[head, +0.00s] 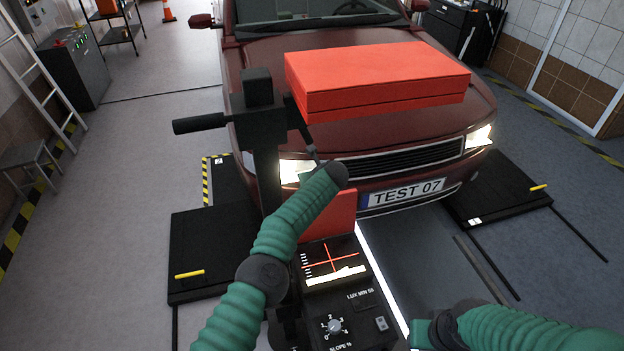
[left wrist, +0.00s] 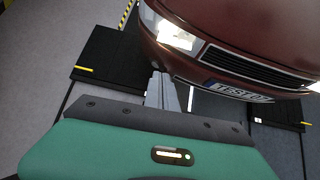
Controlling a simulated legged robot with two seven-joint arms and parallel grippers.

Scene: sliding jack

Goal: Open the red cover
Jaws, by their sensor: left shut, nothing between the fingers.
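A large flat red cover (head: 375,82) shows in the head view, raised above the car's hood, with a seam along its side. A dark strut (head: 302,122) runs down from its left end. A smaller red panel (head: 332,212) stands below, behind the control panel. My left gripper (head: 310,170) is mostly hidden by my wrist, below the cover and near the strut's lower end; I cannot tell if they touch. In the left wrist view its fingers (left wrist: 161,88) are together with nothing between them. The cover is not in that view. My right gripper is out of view.
A black post with a side handle (head: 258,120) stands left of the cover. A control panel (head: 335,285) with screen and dial lies below. The dark red car (head: 410,150) is just behind. Black floor plates (head: 215,250) lie on both sides.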

